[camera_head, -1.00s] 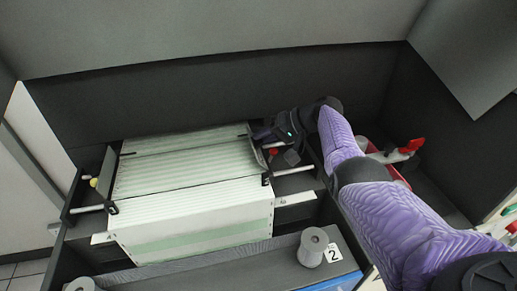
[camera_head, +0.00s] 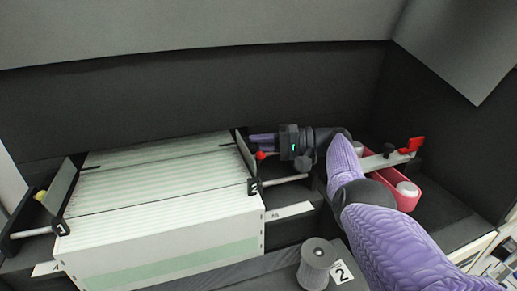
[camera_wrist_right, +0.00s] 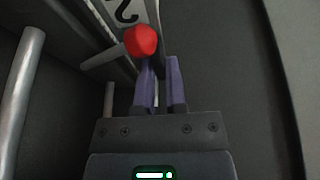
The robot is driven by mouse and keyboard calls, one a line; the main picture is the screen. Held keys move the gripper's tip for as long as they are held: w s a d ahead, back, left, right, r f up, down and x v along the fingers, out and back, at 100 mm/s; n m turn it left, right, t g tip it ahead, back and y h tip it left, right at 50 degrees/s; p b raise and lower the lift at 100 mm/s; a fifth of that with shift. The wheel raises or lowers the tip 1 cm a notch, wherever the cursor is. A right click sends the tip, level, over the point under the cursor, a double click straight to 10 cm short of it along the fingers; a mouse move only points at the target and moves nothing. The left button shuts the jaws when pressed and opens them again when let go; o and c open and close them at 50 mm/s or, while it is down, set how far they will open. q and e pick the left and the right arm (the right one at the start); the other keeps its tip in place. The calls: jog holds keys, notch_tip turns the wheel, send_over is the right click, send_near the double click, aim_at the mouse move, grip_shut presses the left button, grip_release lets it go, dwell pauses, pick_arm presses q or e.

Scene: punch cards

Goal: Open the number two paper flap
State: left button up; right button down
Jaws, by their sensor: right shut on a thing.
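The number two paper flap (camera_head: 246,156) is a narrow dark plate along the right side of the paper stack (camera_head: 165,180), with a black "2" tag (camera_head: 254,187) at its front end. A red knob (camera_head: 260,155) sits beside it. My right gripper (camera_head: 256,139) reaches in from the right at the flap's far end, its purple fingers by the knob. In the right wrist view the fingers (camera_wrist_right: 163,65) are shut with a narrow gap, the red knob (camera_wrist_right: 141,40) at their tips and the "2" label beyond. The fingers partly hide what they grip. My left gripper is out of view.
Another flap (camera_head: 60,197) with a yellow knob stands left of the stack. A grey spool (camera_head: 317,262) and a white "2" card (camera_head: 341,272) are in front. A red holder (camera_head: 404,192) lies right of my arm. A dark wall (camera_head: 190,100) rises behind the stack.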

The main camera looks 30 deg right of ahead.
dwell(0.4)
jog(key=c, duration=0.7)
grip_release()
jog(key=b+v, duration=0.2)
jog(key=v, duration=0.5)
jog(key=shift+s+d+f, duration=0.1)
jog(key=shift+s+d, duration=0.05)
jog(key=shift+d, duration=0.05)
